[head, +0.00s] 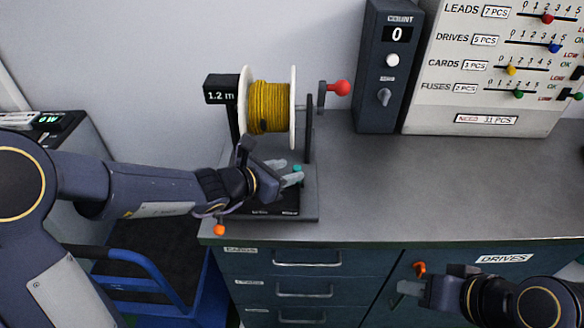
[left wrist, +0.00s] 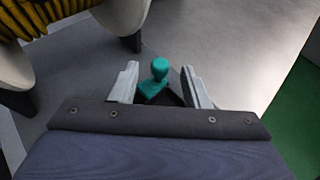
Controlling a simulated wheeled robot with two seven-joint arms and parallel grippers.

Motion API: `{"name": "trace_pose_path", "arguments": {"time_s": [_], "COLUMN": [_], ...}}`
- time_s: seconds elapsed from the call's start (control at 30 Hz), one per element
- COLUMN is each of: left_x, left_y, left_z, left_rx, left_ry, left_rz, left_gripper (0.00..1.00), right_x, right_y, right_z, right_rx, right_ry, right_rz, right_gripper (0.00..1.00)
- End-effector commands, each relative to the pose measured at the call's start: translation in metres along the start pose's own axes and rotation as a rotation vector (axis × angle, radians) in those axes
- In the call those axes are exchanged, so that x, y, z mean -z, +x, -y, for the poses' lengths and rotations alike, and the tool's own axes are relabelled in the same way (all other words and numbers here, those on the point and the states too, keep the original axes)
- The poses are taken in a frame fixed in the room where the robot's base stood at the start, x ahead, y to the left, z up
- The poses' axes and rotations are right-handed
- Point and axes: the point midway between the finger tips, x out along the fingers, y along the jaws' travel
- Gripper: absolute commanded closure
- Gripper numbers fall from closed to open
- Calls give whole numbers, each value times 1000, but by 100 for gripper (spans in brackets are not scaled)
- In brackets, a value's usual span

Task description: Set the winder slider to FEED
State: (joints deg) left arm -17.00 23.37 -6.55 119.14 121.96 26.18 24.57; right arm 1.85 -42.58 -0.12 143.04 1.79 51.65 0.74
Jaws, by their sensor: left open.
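The winder (head: 312,145) stands at the left of the counter and carries a spool of yellow cable (head: 269,106). Its slider is a teal knob (head: 297,169) on the winder's base, and it also shows in the left wrist view (left wrist: 159,70). My left gripper (head: 287,172) is open at the base, with one finger on each side of the knob and gaps visible between. The slider's labels are mostly hidden by my gripper and too small to read. My right gripper (head: 406,288) is low in front of the cabinet, away from the winder; its finger opening is unclear.
A red-knobbed crank (head: 338,88) sticks out right of the spool. A "1.2 m" display (head: 221,89) is at its left. A counter box reading 0 (head: 390,70) and a board of coloured sliders (head: 490,90) stand behind. The counter's middle (head: 430,180) is clear.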

Motion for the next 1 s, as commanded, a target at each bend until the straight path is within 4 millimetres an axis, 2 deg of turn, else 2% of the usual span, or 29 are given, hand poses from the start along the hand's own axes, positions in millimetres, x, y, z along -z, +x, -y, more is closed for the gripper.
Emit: {"name": "trace_pose_path", "arguments": {"time_s": [0.1,0.2,0.5,0.83,1.0], "left_x": [0,0,-1,0,0], "left_y": [16,23,26,25,25], "left_z": [0,0,0,0,0], "left_rx": [2,2,0,0,0], "left_ry": [1,1,1,1,1], "left_rz": [-1,0,1,1,1], "left_gripper": [58,58,58,100,100], "right_x": [0,0,0,0,0], "right_y": [0,0,0,0,0], "right_z": [0,0,0,0,0], "right_rx": [0,0,0,0,0], "right_ry": [0,0,0,0,0], "right_rz": [0,0,0,0,0], "right_gripper": [64,64,64,64,64]}}
